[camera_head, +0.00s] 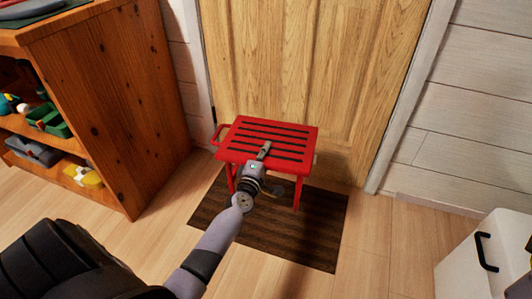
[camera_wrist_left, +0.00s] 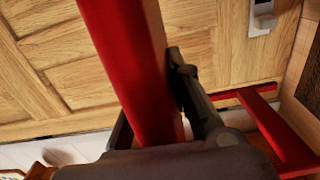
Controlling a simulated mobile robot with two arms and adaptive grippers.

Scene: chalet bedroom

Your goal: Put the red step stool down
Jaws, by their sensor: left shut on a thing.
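The red step stool (camera_head: 245,135) has a flat top with dark stripes and thin red legs. In the head view it is upright in front of the wooden door, above or on the dark mat (camera_head: 318,226); I cannot tell whether its feet touch. My left gripper (camera_head: 263,152) is at the stool's near edge. In the left wrist view the left gripper (camera_wrist_left: 155,115) is shut on a red bar of the stool (camera_wrist_left: 128,55), with a dark finger along its side. My right gripper is not in view.
A wooden door (camera_head: 290,60) stands behind the stool. A wooden shelf (camera_head: 125,110) with several bins is at the left. A white cabinet (camera_head: 480,262) with a black handle is at the lower right. Wooden floor (camera_head: 385,240) is clear right of the mat.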

